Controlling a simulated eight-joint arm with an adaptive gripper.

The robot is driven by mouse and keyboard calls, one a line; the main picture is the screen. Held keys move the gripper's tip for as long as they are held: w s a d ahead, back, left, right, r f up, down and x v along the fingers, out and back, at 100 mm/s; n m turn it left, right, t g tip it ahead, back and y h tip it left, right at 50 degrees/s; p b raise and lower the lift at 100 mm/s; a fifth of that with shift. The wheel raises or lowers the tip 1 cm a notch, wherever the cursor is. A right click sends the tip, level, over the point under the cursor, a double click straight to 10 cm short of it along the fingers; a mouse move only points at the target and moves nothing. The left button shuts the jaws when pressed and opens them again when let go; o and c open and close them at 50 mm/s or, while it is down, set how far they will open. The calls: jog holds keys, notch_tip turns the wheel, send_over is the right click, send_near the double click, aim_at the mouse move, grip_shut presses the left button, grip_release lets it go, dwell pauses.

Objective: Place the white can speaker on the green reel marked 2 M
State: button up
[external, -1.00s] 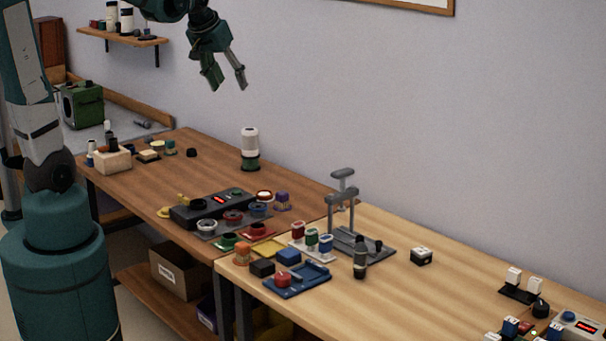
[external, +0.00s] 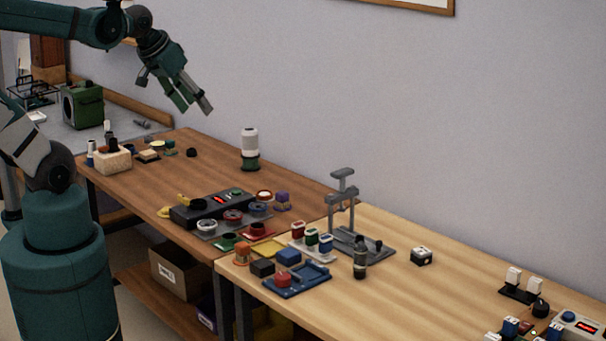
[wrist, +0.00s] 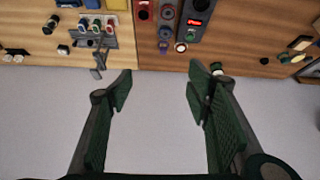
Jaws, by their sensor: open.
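The white can speaker (external: 250,141) stands upright on top of the green reel (external: 250,163), near the wall at the back of the brown bench. A dark band shows between them. The mark on the reel is too small to read. My gripper (external: 196,108) is open and empty, in the air to the left of the speaker and above it, clear of it. In the wrist view my gripper (wrist: 160,78) has its fingers wide apart with nothing between them. A small white and green piece shows beside the right finger there, partly hidden, probably the speaker and reel.
A grey press (external: 343,215) stands on the lighter bench. A dark device with a red display (external: 215,204) and several coloured spools sit at the brown bench's front. Bench around the reel is clear.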

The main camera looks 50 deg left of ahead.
jog(key=shift+s+d+f+m, duration=0.1)
jog(key=shift+s+d+f, duration=0.15)
jog(key=shift+s, duration=0.3)
jog(key=shift+s+d+f+m, duration=0.1)
jog(key=shift+s+d+f, duration=0.15)
jog(key=shift+s, duration=0.3)
jog(key=shift+s+d+f+m, duration=0.1)
jog(key=shift+s+d+f, duration=0.15)
jog(key=shift+s, duration=0.3)
jog(key=shift+f, duration=0.1)
